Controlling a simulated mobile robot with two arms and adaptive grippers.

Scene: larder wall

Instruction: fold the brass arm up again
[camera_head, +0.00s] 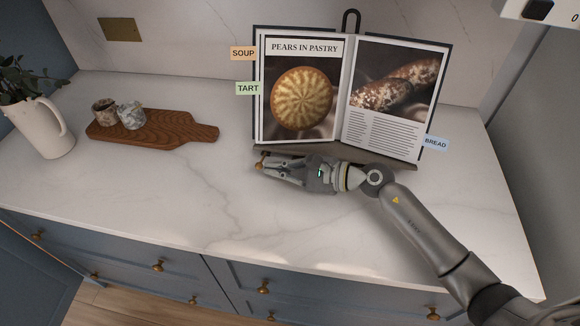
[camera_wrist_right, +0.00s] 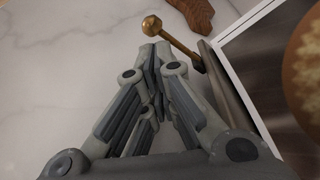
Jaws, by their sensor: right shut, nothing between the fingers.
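The brass arm (camera_wrist_right: 178,36) shows in the right wrist view as a short rod with a round knob at its free end. It sticks out from the ledge of the book stand (camera_wrist_right: 232,88). In the head view its knob (camera_head: 259,164) shows just left of my right gripper (camera_head: 262,168). My right gripper is shut and empty, and its fingertips (camera_wrist_right: 155,50) are close beside the rod; I cannot tell whether they touch it. An open cookbook (camera_head: 300,95) stands on the stand, showing "Pears in Pastry". My left gripper is not in view.
A wooden board (camera_head: 185,132) with two small cups (camera_head: 131,115) lies to the left. A white jug (camera_head: 42,130) with leaves stands at the far left. The marble counter (camera_head: 190,195) in front is clear. A wall closes the right side.

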